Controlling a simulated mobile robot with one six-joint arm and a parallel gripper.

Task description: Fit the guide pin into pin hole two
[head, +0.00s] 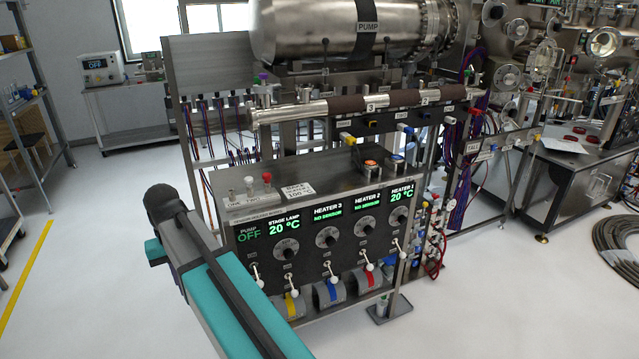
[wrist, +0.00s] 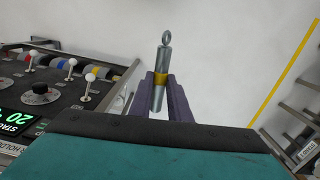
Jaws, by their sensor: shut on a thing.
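The guide pin (wrist: 164,58), a grey metal rod with a ring at its top and a yellow band, stands nearly upright in the wrist view. The purple fingers of my gripper (wrist: 161,84) are shut on it around the band. Its lower end shows between the fingers. In the head view my teal arm crosses the lower left, and the gripper and pin are hidden. Small white and red-topped pegs (head: 267,180) stand on the control box top, by small labels that seem to read ONE and TWO. I cannot make out pin hole two.
The control box (head: 330,215) has a heater panel with dials and several levers; its levers (wrist: 87,85) also show left in the wrist view. A steel pump (head: 340,35) and pipe (head: 290,110) stand above and behind it. Open floor (head: 90,270) lies to the left.

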